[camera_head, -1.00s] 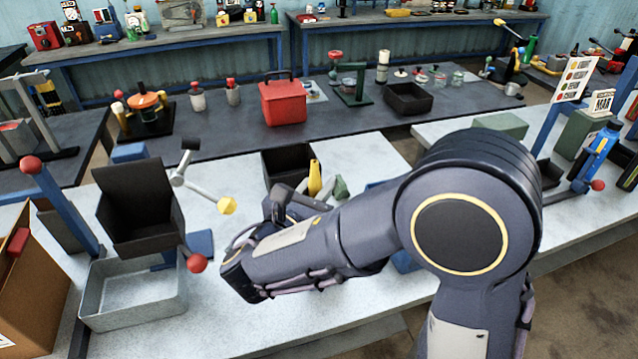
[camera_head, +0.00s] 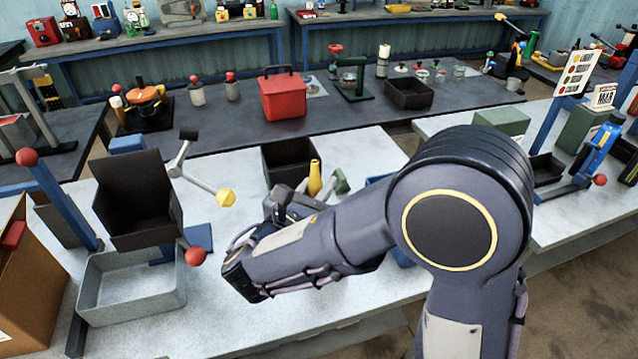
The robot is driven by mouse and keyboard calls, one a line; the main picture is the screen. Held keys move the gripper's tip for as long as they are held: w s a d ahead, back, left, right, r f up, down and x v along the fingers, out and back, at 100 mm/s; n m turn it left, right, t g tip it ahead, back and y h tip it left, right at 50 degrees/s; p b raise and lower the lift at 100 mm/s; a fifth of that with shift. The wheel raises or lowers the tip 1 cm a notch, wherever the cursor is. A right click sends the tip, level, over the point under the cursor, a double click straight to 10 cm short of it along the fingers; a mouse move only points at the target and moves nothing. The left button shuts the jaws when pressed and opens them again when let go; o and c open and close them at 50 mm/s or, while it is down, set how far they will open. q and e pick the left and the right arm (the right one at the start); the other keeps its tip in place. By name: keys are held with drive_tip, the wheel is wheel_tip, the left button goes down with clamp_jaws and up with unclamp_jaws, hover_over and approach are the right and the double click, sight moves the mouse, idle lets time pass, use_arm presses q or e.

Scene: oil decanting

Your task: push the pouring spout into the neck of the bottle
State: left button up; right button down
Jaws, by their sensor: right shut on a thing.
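A yellow tapered piece, which I take for the pouring spout (camera_head: 315,178), stands upright with its narrow end up. My right gripper (camera_head: 323,188) is mostly hidden behind my right forearm, and grey-green finger-like parts show on either side of the yellow piece. It appears shut on the spout. The spout's lower end is hidden. I cannot make out the bottle or its neck, so I cannot tell whether the spout touches it. My left gripper is not in view.
A black open box (camera_head: 290,156) stands just behind the spout. At left are a grey tray (camera_head: 130,290), a tilted black bin (camera_head: 140,200) and a lever with a yellow knob (camera_head: 226,198).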

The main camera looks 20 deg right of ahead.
drive_tip(key=c, duration=1.2)
unclamp_jaws()
drive_tip(key=shift+f, duration=0.1)
drive_tip(key=shift+o, duration=0.2)
drive_tip(key=b+v, duration=0.1)
drive_tip(key=v, duration=0.6)
drive_tip(key=shift+s+a, duration=0.25)
drive_tip(key=shift+s, duration=0.05)
